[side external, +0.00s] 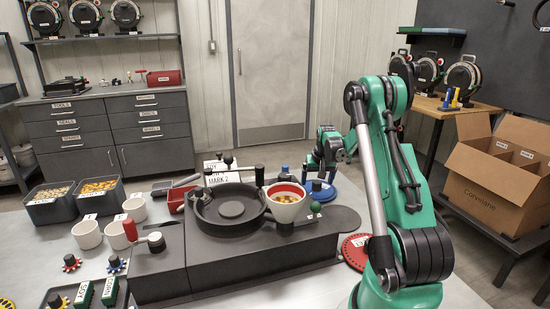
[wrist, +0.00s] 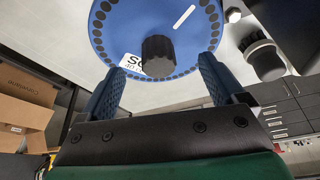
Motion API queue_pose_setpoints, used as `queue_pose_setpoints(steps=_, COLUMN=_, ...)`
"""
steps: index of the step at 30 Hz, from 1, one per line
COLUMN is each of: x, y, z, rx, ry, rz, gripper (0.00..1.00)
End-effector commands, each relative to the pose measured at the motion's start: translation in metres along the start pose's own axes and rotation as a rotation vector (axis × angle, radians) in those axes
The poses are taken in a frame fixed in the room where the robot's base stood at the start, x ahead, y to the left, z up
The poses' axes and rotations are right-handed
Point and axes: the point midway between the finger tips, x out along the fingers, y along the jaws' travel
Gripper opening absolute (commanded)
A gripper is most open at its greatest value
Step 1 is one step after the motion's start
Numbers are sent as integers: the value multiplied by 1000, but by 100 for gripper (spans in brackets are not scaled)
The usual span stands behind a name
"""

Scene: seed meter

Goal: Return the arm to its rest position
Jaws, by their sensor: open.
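My gripper (side external: 320,170) is at the far right of the table, over the blue disc (side external: 326,194). In the wrist view its two blue fingers (wrist: 160,82) are apart, with nothing held between them. The blue disc (wrist: 120,35), ringed with dark holes, lies beyond the fingertips. Its black knob (wrist: 158,55) shows in the gap between the fingers; I cannot tell whether the fingertips reach down beside it. My green arm is bent, with its elbow high at the right of the side view.
The seed meter (side external: 205,250) with its round black pan (side external: 231,208) and a red-rimmed bowl (side external: 286,211) stands left of my arm. A red disc (side external: 355,252) lies close to my base. A cardboard box (side external: 500,185) stands at right.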

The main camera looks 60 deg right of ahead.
Motion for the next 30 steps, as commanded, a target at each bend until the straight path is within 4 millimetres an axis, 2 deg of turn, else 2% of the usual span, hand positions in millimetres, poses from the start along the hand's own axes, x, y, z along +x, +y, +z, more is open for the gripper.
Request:
queue_pose_setpoints(steps=18, x=-44, y=0, z=-16, rx=0, ry=0, rz=0, gripper=89)
queue_pose_setpoints(steps=30, x=-48, y=-1, z=-17, rx=-2, ry=2, rz=-1, gripper=89)
